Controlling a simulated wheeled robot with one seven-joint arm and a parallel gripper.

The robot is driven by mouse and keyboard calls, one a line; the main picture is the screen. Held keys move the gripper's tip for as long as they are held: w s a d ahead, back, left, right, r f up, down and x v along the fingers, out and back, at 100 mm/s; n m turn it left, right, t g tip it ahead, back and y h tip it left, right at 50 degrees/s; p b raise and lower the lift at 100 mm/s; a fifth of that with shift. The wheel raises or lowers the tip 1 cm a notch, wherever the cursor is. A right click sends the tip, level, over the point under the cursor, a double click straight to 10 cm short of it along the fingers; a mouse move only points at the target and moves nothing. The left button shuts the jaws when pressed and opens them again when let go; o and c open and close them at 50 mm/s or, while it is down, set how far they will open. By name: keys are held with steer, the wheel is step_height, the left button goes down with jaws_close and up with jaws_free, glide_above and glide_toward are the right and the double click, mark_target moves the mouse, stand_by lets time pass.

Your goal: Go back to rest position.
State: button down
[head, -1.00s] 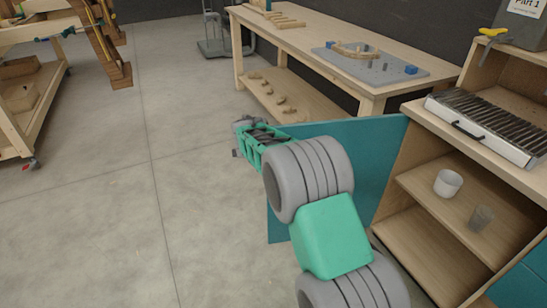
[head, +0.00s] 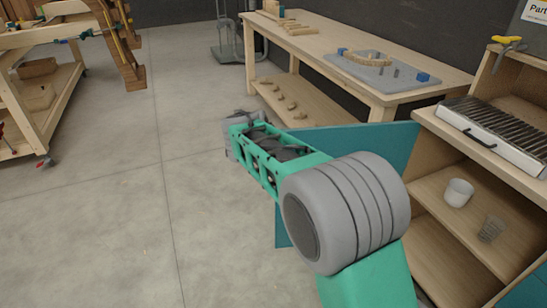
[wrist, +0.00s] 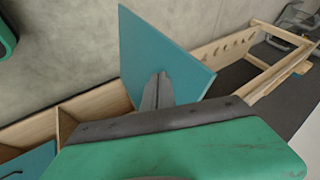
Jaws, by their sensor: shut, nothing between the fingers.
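My gripper shows in the wrist view (wrist: 158,92) as two dark fingers pressed together, with nothing between them. Behind the fingertips in that view is a teal cabinet door (wrist: 165,50); I cannot tell whether they touch it. In the head view my green and grey arm reaches forward and left over the floor, and the fingers are hidden beyond its far end. The same door (head: 362,143) stands open behind my arm, hinged at the wooden cabinet (head: 432,150).
The cabinet's shelves hold a white cup (head: 458,192) and a glass (head: 491,229). A ridged metal unit (head: 498,130) sits on top. A workbench (head: 300,42) stands behind, and a wooden cart (head: 50,100) is at left. The floor (head: 120,200) between is clear.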

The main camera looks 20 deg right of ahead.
steer(key=s+a+r+n+g+y+p, duration=0.1)
steer(key=s+r+n+p, duration=0.35)
steer(key=s, duration=0.35)
steer(key=s+a+r+n+y+p, duration=0.1)
steer(key=s+r+n+y+p, duration=0.1)
steer(key=s+r+n+p, duration=0.45)
steer(key=s+a+n+g+p, duration=0.1)
steer(key=s+n, duration=0.1)
steer(key=s, duration=0.5)
steer(key=s+a+n+g+y, duration=0.1)
steer(key=s+n, duration=0.2)
steer(key=s, duration=0.4)
steer(key=shift+s+a+f+p, duration=0.25)
steer(key=shift+a+f+p, duration=0.1)
steer(key=shift+a+f, duration=0.05)
